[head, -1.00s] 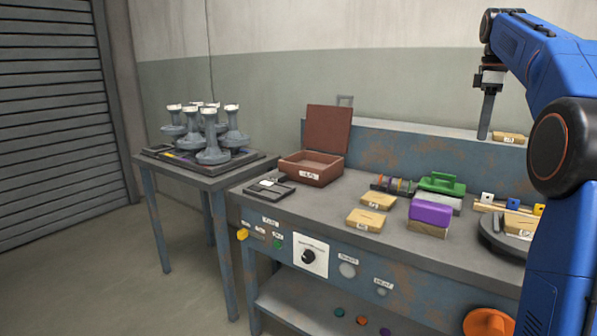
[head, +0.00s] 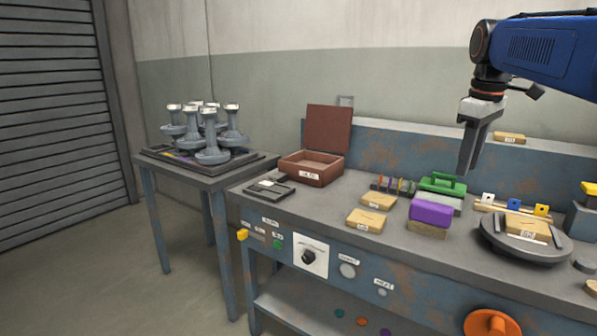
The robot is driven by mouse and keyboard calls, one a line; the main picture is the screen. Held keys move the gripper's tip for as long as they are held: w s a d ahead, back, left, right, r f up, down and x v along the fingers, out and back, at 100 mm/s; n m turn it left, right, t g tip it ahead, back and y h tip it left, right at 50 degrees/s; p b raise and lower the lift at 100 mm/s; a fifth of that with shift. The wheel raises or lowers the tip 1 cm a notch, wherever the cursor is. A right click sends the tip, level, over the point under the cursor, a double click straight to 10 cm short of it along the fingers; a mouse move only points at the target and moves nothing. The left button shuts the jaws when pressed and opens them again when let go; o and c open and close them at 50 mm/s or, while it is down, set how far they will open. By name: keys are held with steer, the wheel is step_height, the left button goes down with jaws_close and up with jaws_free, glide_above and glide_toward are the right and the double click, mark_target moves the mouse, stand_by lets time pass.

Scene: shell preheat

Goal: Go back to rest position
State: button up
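My gripper (head: 469,160) hangs from my blue arm (head: 545,50) at the upper right of the head view. It points down over the back of the workbench (head: 330,215), above and to the right of a green-handled block (head: 442,184). No object shows in it. Its fingers overlap from this side, so whether they are open or shut cannot be told.
An open red-brown box (head: 312,168), a purple block (head: 430,212), tan labelled blocks (head: 365,220) and a round grey plate (head: 500,240) stand on the bench. A side table (head: 215,180) holds several grey shells (head: 212,150). The floor at left is clear.

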steer(key=s+a+f+m+t, duration=0.1)
steer(key=s+a+f+m, duration=0.2)
steer(key=s+f, duration=1)
steer(key=s+a+f+m+t, duration=0.2)
steer(key=s+a+f+m, duration=0.2)
steer(key=s+a+f, duration=0.3)
steer(key=s+f, duration=0.5)
steer(key=f, duration=0.2)
steer(key=shift+s+a+f, duration=0.15)
steer(key=shift+s, duration=0.25)
